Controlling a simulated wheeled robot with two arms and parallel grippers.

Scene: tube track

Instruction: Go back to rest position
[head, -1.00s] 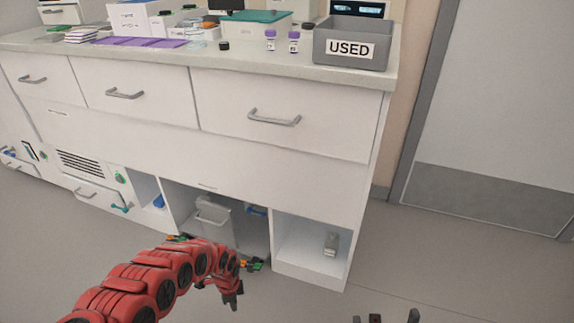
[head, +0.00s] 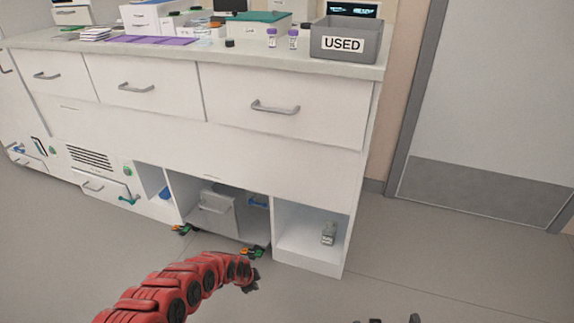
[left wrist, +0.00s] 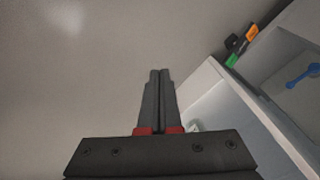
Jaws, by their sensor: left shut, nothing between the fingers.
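My left arm is the red segmented one coming in from the bottom left of the head view. Its black left gripper (head: 252,286) hangs over the floor in front of the bench's lower cubbies, apart from them. In the left wrist view the left gripper's two dark fingers (left wrist: 160,75) lie together, shut, with nothing between them. Dark tips of my right gripper (head: 395,320) just show at the bottom edge of the head view. Most of it is cut off, so its opening is unclear.
The white bench (head: 290,140) stands ahead, with a grey USED bin (head: 345,42) and two purple-capped tubes on top. The floor at right is clear.

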